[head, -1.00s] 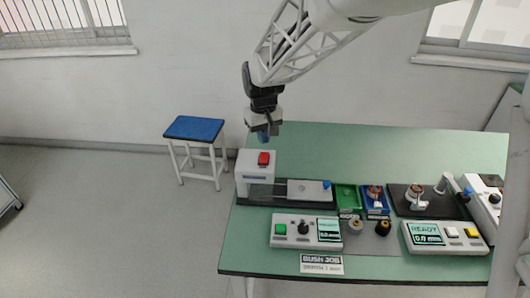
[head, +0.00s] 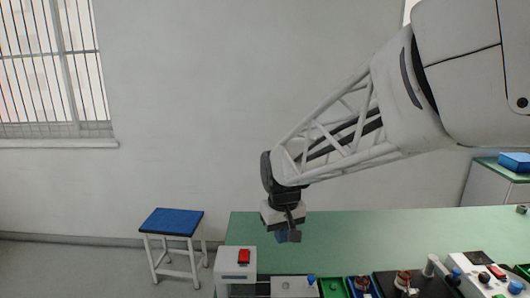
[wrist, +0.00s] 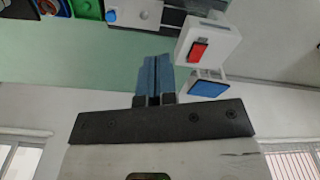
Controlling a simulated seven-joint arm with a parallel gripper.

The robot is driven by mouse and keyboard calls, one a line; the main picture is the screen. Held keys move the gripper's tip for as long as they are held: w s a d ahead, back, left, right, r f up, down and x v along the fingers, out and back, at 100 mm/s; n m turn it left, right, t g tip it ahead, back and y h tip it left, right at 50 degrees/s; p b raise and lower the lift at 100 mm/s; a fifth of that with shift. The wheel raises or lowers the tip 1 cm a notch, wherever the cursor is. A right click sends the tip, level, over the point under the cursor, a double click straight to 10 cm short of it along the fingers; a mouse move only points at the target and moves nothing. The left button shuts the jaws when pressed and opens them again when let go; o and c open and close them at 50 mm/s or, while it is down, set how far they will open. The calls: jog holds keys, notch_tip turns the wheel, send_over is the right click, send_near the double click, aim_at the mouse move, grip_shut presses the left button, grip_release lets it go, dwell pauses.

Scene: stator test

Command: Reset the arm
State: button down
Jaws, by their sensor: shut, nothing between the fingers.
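My gripper (head: 288,236) hangs above the left part of the green table, to the right of and above the white box with the red button (head: 244,257). In the wrist view my gripper (wrist: 155,62) shows its two blue-grey fingers pressed together with nothing between them. The white box with its red button (wrist: 198,52) also shows there, just right of the fingertips. My arm reaches in from the upper right of the head view.
The green table (head: 350,225) has a bare strip along its back. Devices, a green tray (head: 333,288) and small parts line the bottom edge. A blue-topped stool (head: 172,222) stands left of the table. A blue box (head: 515,161) sits on a cabinet at right.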

jog(key=s+d+m, duration=0.1)
jog(key=s+d, duration=0.3)
jog(key=s, duration=0.4)
jog(key=s+d+r+m+t, duration=0.1)
jog(key=s+d, duration=0.4)
jog(key=s, duration=0.3)
jog(key=s+d+r+m, duration=0.1)
jog(key=s+d+m, duration=0.1)
jog(key=s+d, duration=0.3)
jog(key=s, duration=0.3)
jog(key=shift+d+t, duration=0.25)
jog(key=shift+t, duration=0.15)
